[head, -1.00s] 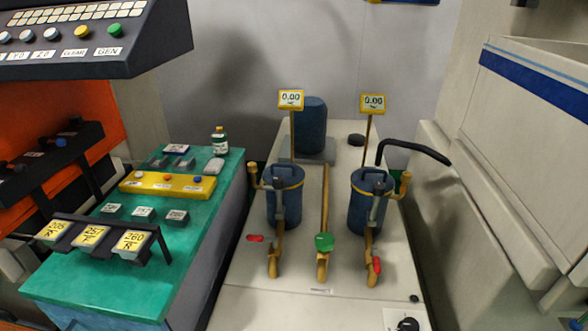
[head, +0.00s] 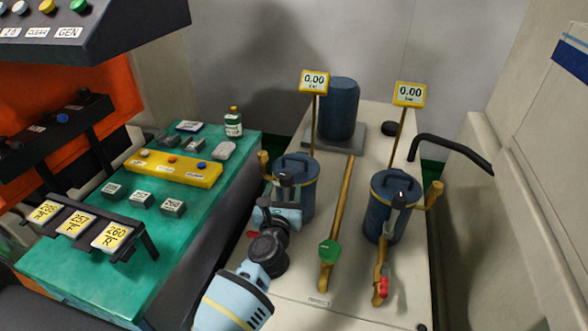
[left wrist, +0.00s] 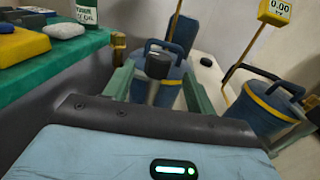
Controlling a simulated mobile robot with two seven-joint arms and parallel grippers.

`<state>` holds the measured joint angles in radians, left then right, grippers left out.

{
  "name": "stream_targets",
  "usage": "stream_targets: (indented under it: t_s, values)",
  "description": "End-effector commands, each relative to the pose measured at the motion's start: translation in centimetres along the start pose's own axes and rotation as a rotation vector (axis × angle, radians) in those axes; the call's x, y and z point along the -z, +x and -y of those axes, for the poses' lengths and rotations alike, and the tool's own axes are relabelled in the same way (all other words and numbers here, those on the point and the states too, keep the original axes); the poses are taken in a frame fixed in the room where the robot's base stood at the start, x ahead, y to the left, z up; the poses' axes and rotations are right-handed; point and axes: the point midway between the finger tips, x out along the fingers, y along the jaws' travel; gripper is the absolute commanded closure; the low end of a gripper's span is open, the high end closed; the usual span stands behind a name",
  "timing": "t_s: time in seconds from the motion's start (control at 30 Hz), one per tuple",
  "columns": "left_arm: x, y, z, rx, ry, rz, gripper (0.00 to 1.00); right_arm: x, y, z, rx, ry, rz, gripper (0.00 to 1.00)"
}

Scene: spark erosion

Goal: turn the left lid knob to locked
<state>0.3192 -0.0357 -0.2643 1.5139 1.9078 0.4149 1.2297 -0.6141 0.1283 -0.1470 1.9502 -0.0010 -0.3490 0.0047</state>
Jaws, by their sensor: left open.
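The left canister (head: 309,186) is dark blue with a yellow band and a lid with a dark handle. The left lid knob (head: 286,180) is a dark cap on a grey stem at the canister's front. My left gripper (head: 282,206) is open at the front of this canister, just below the knob's cap in the head view. In the left wrist view the knob (left wrist: 157,66) stands between the two spread green fingers (left wrist: 157,88), with visible gaps on both sides. The gripper hides the lower stem in the head view. My right gripper is not in view.
The right canister (head: 391,215) stands across a brass pipe with a green handle (head: 329,250). Gauges reading 0.00 (head: 314,82) rise behind. A green bench (head: 85,275) with a bottle (head: 233,122) lies left. A black bent hose (head: 450,145) is at right.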

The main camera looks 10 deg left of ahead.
Motion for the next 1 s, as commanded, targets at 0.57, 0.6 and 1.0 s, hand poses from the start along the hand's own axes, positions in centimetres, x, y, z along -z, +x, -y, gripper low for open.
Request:
stream_targets:
  t_s: [0.57, 0.6, 1.0]
  values:
    - [0.4, 5.6, 0.0, 0.001, 0.008, -0.003, 0.44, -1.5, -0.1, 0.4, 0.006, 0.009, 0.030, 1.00]
    - [0.4, 6.1, 0.0, 0.001, 0.008, -0.002, 0.44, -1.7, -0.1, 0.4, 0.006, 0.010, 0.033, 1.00]
    - [0.1, 7.8, 0.0, 0.001, 0.007, 0.001, 0.44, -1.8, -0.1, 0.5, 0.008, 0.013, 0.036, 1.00]
